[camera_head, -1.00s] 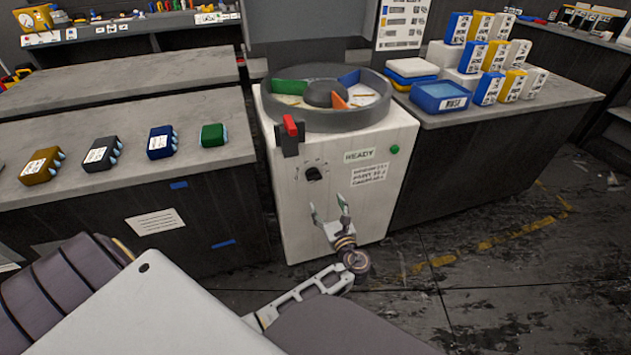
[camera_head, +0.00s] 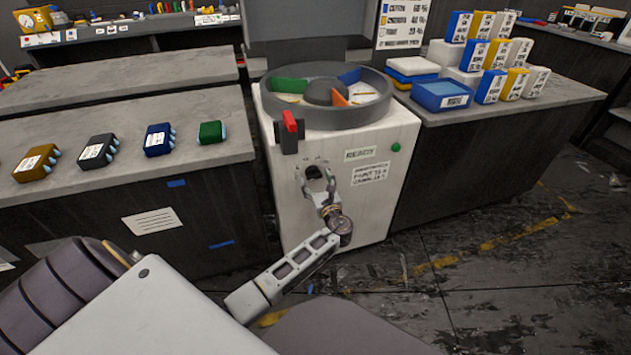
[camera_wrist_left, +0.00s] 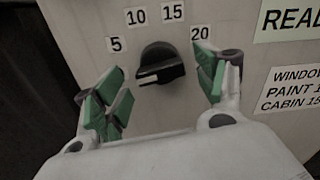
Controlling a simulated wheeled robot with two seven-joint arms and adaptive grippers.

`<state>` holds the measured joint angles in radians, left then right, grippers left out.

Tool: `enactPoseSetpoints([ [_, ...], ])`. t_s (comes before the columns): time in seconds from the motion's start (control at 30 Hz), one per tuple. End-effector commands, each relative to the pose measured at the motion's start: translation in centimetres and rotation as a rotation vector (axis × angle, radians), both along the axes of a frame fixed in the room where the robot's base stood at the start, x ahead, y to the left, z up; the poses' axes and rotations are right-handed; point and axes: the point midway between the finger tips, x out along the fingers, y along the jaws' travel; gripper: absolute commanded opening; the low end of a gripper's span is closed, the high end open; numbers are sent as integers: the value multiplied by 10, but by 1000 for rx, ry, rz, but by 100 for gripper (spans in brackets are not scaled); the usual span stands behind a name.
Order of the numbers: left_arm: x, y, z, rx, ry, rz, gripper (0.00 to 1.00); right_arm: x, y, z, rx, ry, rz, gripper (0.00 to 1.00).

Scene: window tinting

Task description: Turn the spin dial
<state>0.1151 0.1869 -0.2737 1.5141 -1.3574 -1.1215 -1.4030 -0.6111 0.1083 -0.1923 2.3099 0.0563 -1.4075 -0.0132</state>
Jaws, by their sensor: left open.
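The spin dial is a black knob (camera_wrist_left: 161,64) on the white front of the machine (camera_head: 355,215). In the left wrist view the labels 5, 10, 15 and 20 arc above it, and its white mark points to the lower left. In the head view the dial (camera_head: 314,172) is partly hidden by my left gripper (camera_head: 317,174). My left gripper is open, with its green-padded fingers on either side of the dial in the left wrist view (camera_wrist_left: 162,92). A gap shows between each finger and the knob. My right gripper is not in view.
A red-handled switch (camera_head: 290,125) sits above the dial. A READY label (camera_head: 359,154) and a green button (camera_head: 396,147) are to its right. The round divided drum (camera_head: 300,117) is on top. Counters with colored boxes flank the machine.

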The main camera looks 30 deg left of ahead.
Motion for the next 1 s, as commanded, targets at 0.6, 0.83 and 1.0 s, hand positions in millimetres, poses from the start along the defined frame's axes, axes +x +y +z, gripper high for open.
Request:
enactPoseSetpoints([
  [0.6, 11, 13, 0, 0, 0, 0, 65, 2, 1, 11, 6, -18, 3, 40],
  [0.83, 10, 12, 0, 0, 0, 0, 35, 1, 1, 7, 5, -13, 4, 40],
  [1.0, 10, 12, 0, 1, 1, 1, 26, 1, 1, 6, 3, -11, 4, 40],
])
